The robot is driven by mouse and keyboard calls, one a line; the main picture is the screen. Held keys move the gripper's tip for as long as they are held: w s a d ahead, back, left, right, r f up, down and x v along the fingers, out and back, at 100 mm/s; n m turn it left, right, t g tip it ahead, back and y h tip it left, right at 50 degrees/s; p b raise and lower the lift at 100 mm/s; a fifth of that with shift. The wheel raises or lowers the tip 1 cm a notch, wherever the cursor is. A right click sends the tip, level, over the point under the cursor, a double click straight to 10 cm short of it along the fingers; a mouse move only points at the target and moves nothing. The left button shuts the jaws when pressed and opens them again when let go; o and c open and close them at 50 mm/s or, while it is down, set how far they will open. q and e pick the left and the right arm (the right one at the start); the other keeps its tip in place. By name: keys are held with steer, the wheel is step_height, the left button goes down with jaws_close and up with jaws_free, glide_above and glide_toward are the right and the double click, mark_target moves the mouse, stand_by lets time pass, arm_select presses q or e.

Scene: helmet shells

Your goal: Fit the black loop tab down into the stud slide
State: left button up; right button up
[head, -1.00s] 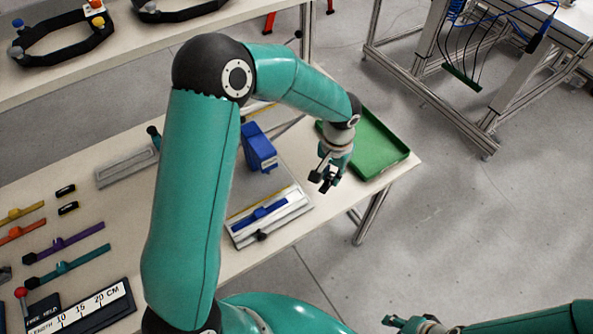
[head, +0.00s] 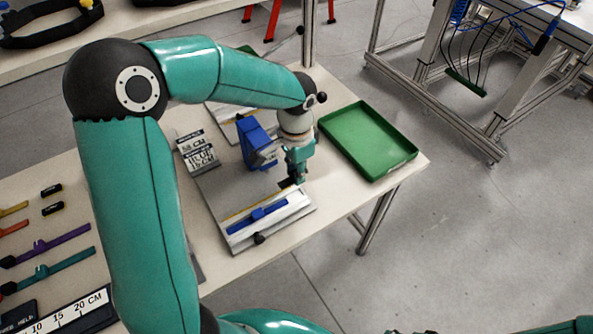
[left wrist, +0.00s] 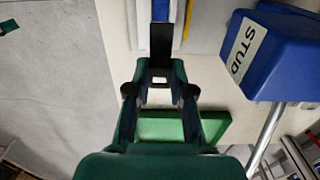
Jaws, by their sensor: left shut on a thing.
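My left gripper (head: 291,184) is low over the near right part of the fixture. In the left wrist view its fingers (left wrist: 160,85) are shut on the end of the black loop tab (left wrist: 161,42), which extends away from them. The tab is small and dark in the head view (head: 285,183). A blue slide (head: 257,215) lies along the pale fixture (head: 285,214), to the left of and nearer than the gripper. I cannot tell whether the tab touches the fixture. My right gripper is at most a sliver at the bottom edge, its fingers not visible.
A blue box (head: 250,130) stands behind the fixture; its STUD label shows in the left wrist view (left wrist: 243,48). A green tray (head: 395,165) sits at the table's right end. Label cards (head: 198,150) and several coloured straps (head: 50,245) lie to the left.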

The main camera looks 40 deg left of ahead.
mark_target(296, 195)
arm_select(q)
steer(key=shift+f+b, duration=2.45)
steer(key=shift+f, duration=0.5)
steer(key=shift+f+b, duration=0.8)
steer(key=o, duration=0.9)
steer(key=shift+r, duration=0.2)
step_height(296, 195, up, 12)
steer(key=shift+f, duration=0.15)
